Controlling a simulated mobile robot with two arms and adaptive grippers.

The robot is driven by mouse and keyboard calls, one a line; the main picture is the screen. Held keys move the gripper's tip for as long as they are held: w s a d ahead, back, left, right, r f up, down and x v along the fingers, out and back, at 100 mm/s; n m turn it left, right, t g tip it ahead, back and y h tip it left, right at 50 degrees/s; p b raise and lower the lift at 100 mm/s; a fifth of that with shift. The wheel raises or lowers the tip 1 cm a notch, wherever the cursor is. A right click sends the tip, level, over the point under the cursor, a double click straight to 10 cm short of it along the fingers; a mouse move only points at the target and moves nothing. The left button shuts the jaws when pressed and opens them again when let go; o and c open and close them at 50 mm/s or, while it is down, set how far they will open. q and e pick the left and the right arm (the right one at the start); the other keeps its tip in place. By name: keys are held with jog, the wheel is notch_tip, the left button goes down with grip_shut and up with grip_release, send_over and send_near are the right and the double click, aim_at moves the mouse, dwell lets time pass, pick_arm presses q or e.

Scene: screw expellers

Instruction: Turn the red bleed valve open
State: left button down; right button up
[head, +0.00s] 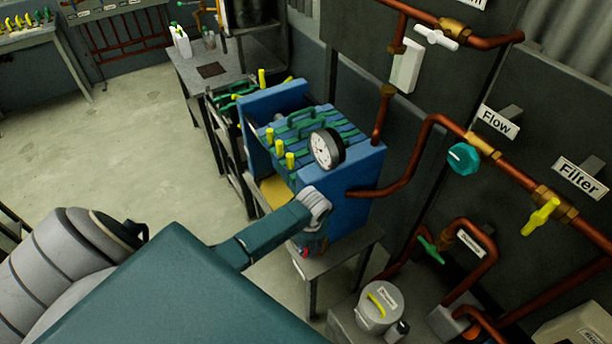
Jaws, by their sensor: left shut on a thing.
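The red bleed valve (304,252) shows only as a small red patch low at the front corner of the blue filter press (347,200). My left gripper (309,248) is at this patch, below my grey wrist, and is shut on it. The fingers and most of the valve are hidden or too small to make out, so I cannot tell how far the handle is turned. My right gripper is not in view.
A round gauge (326,148) sits on the press just above my wrist. A copper pipe (430,140) runs from the press to the wall, with a teal knob (464,159) and a yellow handle (540,217). The floor (130,140) at left is clear.

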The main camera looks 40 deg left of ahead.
pick_arm(q)
jog(key=shift+s+f, duration=0.15)
jog(key=c, duration=2)
grip_release()
jog(key=shift+c, duration=0.2)
jog(key=o, duration=0.3)
notch_tip(320, 180, up, 12)
jog(key=d, duration=0.1)
jog(key=shift+s+d+f, duration=0.1)
jog(key=shift+s, duration=0.05)
jog(key=shift+c, duration=0.3)
